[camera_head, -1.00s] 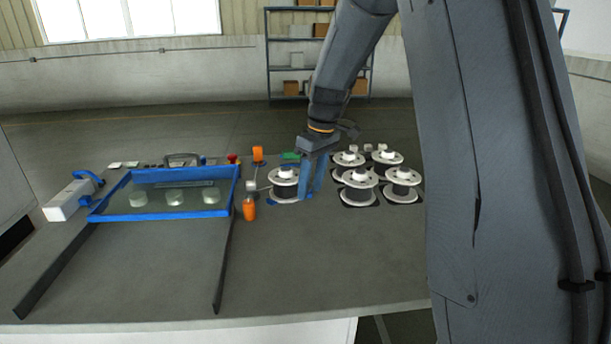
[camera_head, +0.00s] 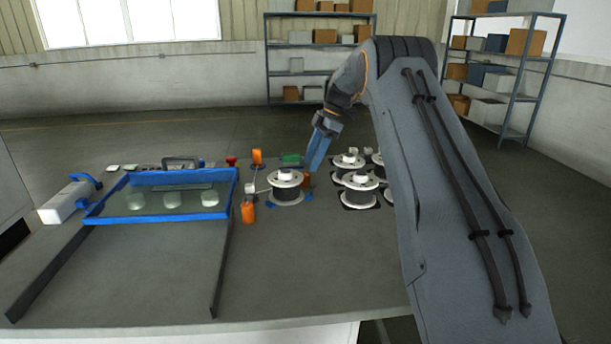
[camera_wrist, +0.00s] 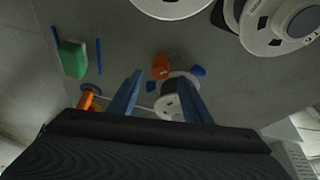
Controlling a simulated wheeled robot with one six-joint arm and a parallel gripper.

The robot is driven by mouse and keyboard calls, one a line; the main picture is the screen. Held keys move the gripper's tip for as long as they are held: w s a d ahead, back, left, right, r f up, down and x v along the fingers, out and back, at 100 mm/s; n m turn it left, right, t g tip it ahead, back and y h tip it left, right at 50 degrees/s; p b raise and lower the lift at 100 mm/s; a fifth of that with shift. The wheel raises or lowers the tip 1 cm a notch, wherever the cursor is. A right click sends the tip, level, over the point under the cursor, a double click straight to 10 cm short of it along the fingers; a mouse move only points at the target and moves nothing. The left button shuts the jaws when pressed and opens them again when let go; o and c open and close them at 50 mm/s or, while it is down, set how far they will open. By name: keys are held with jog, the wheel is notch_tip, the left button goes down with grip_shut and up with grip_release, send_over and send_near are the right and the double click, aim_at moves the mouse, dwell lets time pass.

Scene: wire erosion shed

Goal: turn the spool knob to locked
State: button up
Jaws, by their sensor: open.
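A dark-wound spool with white flanges (camera_head: 286,187) stands on the table with a white hub on top. It shows in the wrist view (camera_wrist: 170,105), partly hidden by a finger. An orange piece (camera_head: 307,180), possibly the spool knob, sits close beside it at the right; the wrist view shows it (camera_wrist: 160,66) near blue pads (camera_wrist: 198,70). I cannot tell its setting. My gripper (camera_head: 312,168) points down above and behind the orange piece. In the wrist view its blue fingers (camera_wrist: 159,77) are apart with nothing held between them.
Several other spools (camera_head: 358,187) stand close on the right, partly behind my arm. A blue-framed glass tank (camera_head: 160,217), orange items (camera_head: 248,212) and a green block (camera_head: 291,159) are to the left and back.

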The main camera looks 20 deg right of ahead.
aim_at(306, 173)
jog(key=p+x, duration=0.2)
jog(key=x, duration=0.4)
jog(key=shift+a+f, duration=0.1)
jog(key=shift+f, duration=0.15)
jog(key=c, duration=1)
